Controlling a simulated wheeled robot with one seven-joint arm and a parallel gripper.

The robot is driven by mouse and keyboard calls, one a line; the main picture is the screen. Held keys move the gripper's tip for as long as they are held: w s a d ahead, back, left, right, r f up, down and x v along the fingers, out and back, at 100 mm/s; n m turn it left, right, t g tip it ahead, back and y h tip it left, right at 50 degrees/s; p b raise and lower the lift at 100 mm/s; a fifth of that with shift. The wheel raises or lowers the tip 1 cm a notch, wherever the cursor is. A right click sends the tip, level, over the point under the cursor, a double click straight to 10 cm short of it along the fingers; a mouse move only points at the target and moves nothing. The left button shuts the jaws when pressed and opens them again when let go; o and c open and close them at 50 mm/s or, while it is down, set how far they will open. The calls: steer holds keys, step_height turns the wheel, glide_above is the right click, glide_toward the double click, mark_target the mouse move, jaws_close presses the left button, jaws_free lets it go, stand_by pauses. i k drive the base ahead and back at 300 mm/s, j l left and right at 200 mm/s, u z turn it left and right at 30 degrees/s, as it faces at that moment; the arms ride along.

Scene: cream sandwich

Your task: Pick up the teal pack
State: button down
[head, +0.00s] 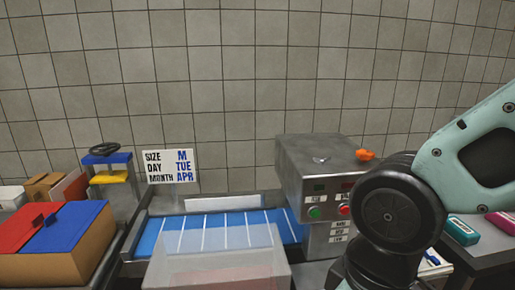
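A teal pack (463,231) with a pale label lies on a grey surface (485,250) at the far right, just beyond my arm. A magenta pack (502,220) lies to its right, cut by the picture's edge. My arm, pale green with a black round joint, fills the right side in front of this surface. My gripper is not in view, so I cannot see whether it is open or shut.
A metal machine (315,165) with buttons stands left of my arm. A blue conveyor (180,234) runs left of it, behind a translucent box (215,270). A cardboard box (60,262) with red and blue lids stands at the left. A sign (168,166) stands behind.

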mark_target(462, 233)
steer(key=z, duration=1.25)
steer(key=i+j, duration=0.35)
steer(key=j, duration=0.15)
steer(key=i+j, duration=0.35)
steer(key=j, duration=0.15)
steer(key=k+u, duration=0.05)
